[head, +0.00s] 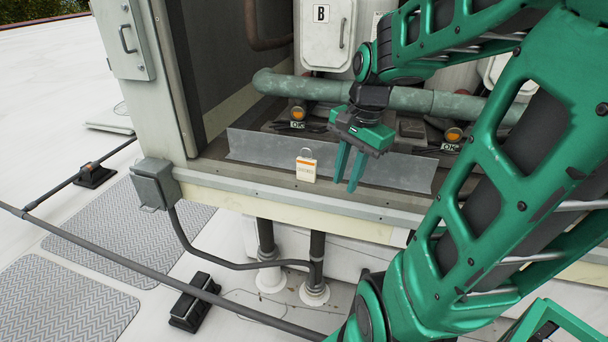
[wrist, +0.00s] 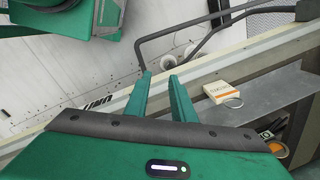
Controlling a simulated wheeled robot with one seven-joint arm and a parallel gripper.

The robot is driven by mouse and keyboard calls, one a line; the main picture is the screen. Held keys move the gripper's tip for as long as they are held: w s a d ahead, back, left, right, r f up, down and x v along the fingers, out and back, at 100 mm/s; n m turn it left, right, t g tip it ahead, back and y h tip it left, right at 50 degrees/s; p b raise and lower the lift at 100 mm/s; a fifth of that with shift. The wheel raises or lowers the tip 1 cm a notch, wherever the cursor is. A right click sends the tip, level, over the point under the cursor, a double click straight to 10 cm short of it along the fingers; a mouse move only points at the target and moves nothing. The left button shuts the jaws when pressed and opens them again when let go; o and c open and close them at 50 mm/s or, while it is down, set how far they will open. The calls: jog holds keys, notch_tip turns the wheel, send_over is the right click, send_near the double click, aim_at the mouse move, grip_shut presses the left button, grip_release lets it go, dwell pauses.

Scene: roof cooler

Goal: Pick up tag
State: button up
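The tag (head: 306,169) is a small cream-white block with an orange band and a metal ring at its top. In the head view it stands in front of the grey metal strip on the cooler's ledge. It also shows in the wrist view (wrist: 222,92), right of my fingers, with its ring (wrist: 233,103) toward the strip. My gripper (head: 347,171) is green and points down, just right of the tag in the head view. In the wrist view the gripper's fingers (wrist: 160,82) are apart with nothing between them. The gripper does not touch the tag.
The grey metal strip (head: 240,146) runs along the ledge behind the tag. A thick green-grey pipe (head: 420,101) crosses behind, with orange lamps (head: 453,135) below it. A junction box (head: 155,183) and dark conduit (head: 215,263) lie at the left and below the ledge.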

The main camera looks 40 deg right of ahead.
aim_at(300, 179)
jog(key=w+d+r+m+t+y, duration=0.1)
jog(key=w+d+m, duration=0.1)
jog(key=w+m, duration=0.5)
jog(key=w+d+r+m+t+y, duration=0.1)
jog(key=w+d+m, duration=0.1)
jog(key=w+m, duration=0.45)
jog(key=x, duration=1.1)
jog(key=shift+a, duration=0.25)
jog(key=shift+c, duration=0.6)
grip_shut()
